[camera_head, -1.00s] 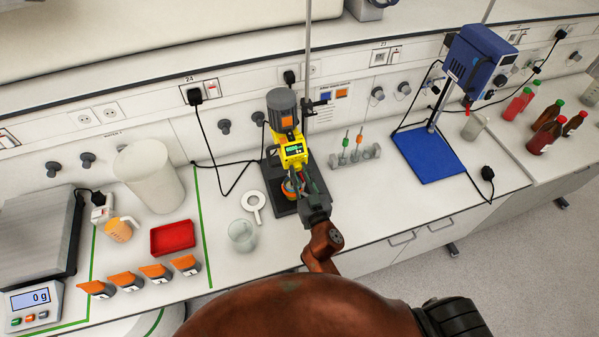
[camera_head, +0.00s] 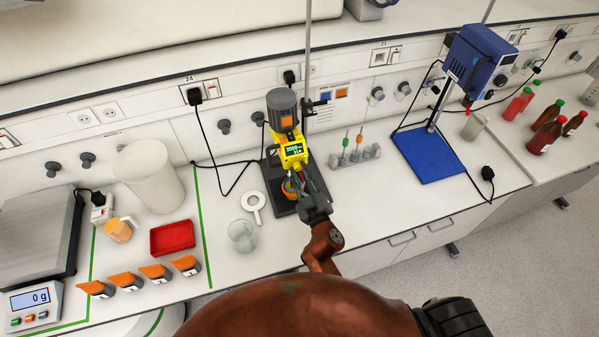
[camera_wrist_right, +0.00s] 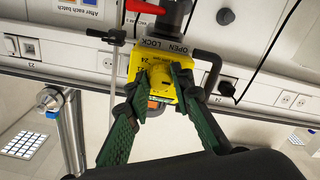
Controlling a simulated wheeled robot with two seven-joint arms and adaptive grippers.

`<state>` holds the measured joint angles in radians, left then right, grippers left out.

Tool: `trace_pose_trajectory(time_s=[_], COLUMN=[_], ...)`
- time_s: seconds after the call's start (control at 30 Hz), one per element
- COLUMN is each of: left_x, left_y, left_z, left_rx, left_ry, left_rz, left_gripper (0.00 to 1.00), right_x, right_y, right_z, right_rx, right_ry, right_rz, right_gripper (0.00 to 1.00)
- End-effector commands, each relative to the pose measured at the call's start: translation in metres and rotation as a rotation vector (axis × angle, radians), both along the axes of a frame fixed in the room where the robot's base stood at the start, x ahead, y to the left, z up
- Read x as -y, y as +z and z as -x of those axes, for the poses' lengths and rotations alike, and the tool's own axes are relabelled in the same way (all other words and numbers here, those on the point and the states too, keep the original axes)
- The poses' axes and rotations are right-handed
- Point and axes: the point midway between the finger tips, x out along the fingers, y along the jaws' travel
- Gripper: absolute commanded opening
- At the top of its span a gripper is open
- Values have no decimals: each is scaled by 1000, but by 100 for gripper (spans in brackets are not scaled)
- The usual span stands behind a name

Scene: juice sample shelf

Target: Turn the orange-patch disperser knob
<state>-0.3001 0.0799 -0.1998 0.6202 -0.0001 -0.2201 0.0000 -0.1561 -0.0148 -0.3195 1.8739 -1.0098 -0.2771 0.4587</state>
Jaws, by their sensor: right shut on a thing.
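The disperser (camera_head: 293,150) stands at the middle of the bench, with a grey motor, an orange patch (camera_head: 287,122) and a yellow body with a lit green display (camera_head: 294,148). The display seems to read about 3500, though the digits are small. My right gripper (camera_head: 306,190) is at the front of the yellow body, partly covering it. The knob's pointer cannot be made out. My left gripper is not in view.
A blue stand mixer (camera_head: 480,62) is at the right. A glass beaker (camera_head: 242,236) and a white ring-shaped tool (camera_head: 254,206) lie left of the disperser. A small rack (camera_head: 356,155) stands to its right. A red tray (camera_head: 172,238) is further left.

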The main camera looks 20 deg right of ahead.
Motion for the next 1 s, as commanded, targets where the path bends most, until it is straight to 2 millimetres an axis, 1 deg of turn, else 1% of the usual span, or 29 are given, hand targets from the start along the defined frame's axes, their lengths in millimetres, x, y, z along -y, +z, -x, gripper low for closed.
trace_pose_trajectory(time_s=[0.2, 0.5, 0.7, 1.0], left_x=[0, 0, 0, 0], left_y=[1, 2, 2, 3], left_z=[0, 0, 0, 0], left_rx=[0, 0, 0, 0], left_ry=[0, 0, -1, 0], left_rz=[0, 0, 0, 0], left_gripper=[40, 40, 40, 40], right_x=[0, 0, 0, 0], right_y=[0, 0, 0, 0], right_z=[0, 0, 0, 0], right_rx=[7, 14, 18, 20], right_ry=[0, 1, 1, 1], right_rz=[203, 431, 527, 586], right_gripper=[0, 0, 0, 0])
